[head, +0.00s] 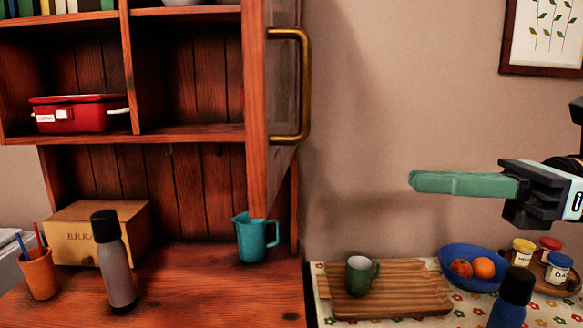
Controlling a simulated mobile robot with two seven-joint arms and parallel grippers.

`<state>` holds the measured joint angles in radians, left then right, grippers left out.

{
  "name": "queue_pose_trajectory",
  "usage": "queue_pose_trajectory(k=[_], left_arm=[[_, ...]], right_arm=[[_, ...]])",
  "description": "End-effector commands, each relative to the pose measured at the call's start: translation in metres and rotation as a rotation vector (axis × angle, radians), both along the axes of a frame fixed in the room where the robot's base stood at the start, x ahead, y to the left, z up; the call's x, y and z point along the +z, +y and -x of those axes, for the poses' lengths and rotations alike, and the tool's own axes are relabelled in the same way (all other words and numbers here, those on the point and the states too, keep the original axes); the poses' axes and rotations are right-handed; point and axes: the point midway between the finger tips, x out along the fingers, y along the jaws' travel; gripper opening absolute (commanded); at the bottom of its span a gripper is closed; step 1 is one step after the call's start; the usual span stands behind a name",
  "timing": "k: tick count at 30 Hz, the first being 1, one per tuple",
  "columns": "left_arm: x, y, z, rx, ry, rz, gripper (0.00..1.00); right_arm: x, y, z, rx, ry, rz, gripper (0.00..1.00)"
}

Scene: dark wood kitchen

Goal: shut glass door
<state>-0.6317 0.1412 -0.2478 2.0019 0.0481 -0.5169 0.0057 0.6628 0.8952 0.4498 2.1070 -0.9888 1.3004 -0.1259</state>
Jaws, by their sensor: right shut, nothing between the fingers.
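The glass door (285,95) of the wooden cabinet stands open at the cabinet's right side. It is seen nearly edge-on, with its wooden frame toward me. A brass handle (304,85) sticks out to the right from the door. My right gripper (412,182) comes in from the right with its green fingers together and nothing between them. It is apart from the door, to the right of and lower than the handle. My left gripper is not in view.
A teal jug (255,238) stands on the counter below the door. A grey bottle (115,265), orange cup (39,273) and cardboard box (75,215) stand left. A wooden board (415,290) with a green mug (358,276) and a blue bowl (455,257) lie below my right gripper.

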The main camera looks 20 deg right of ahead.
Motion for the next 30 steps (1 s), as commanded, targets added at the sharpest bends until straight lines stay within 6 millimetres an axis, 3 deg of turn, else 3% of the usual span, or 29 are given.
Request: queue_pose_trajectory(k=[5,21,30], left_arm=[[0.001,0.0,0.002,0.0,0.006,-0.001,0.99],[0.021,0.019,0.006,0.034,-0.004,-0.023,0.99],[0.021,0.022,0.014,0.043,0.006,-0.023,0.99]], right_arm=[[0.002,0.004,0.0,-0.026,-0.026,0.046,0.0],[0.004,0.098,-0.039,-0.018,-0.024,0.038,0.0],[0.002,0.124,-0.052,-0.022,-0.024,0.039,0.0]])
